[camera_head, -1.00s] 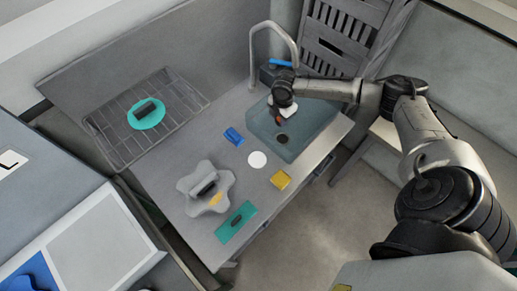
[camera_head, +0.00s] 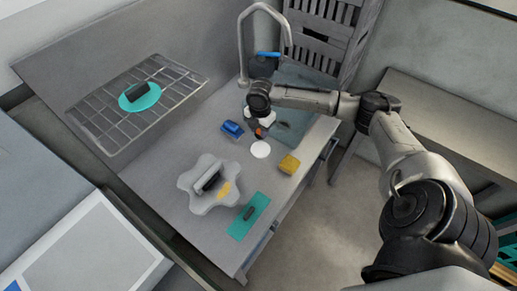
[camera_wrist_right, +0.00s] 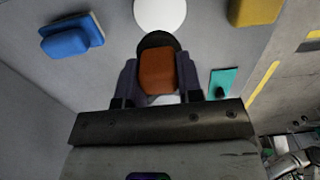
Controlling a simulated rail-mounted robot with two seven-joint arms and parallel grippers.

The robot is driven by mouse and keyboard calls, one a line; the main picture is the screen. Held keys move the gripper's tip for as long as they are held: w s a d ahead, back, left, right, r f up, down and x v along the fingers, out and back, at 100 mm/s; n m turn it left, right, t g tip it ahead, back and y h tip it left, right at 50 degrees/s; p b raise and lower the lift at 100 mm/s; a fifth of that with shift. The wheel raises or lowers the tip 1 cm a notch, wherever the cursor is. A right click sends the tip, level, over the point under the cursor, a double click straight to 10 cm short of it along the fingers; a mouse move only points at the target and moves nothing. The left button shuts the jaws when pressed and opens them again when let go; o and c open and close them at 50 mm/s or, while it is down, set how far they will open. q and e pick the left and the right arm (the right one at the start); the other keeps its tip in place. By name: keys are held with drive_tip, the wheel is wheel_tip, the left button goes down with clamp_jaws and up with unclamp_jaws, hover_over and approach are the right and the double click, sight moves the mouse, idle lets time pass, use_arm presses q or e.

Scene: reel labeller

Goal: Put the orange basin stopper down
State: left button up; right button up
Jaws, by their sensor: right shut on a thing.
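The orange basin stopper (camera_head: 259,132) is in my right gripper (camera_head: 257,125), over the worktop just left of the basin (camera_head: 296,108). In the right wrist view the orange grip of the stopper (camera_wrist_right: 157,70) sits between the two fingers of my right gripper (camera_wrist_right: 158,84), with a dark round part beyond it. I cannot tell whether the stopper touches the worktop. A white disc (camera_head: 261,149) lies close by on the worktop; it also shows at the top of the right wrist view (camera_wrist_right: 160,12). My left gripper is not in view.
A blue block (camera_head: 232,130) and a yellow block (camera_head: 289,164) lie either side of the white disc. A grey lobed piece (camera_head: 199,199) and a teal plate (camera_head: 258,204) lie nearer. A wire rack (camera_head: 178,98) holds a teal disc (camera_head: 150,99). A tap (camera_head: 240,50) stands behind.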

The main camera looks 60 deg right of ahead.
drive_tip(key=shift+f+b, duration=0.4)
drive_tip(key=shift+f, duration=3.85)
drive_tip(key=shift+f, duration=0.1)
drive_tip(key=o, duration=1)
wheel_tip(320, 180, up, 12)
drive_tip(key=shift+r+p, duration=0.15)
drive_tip(key=shift+p, duration=0.5)
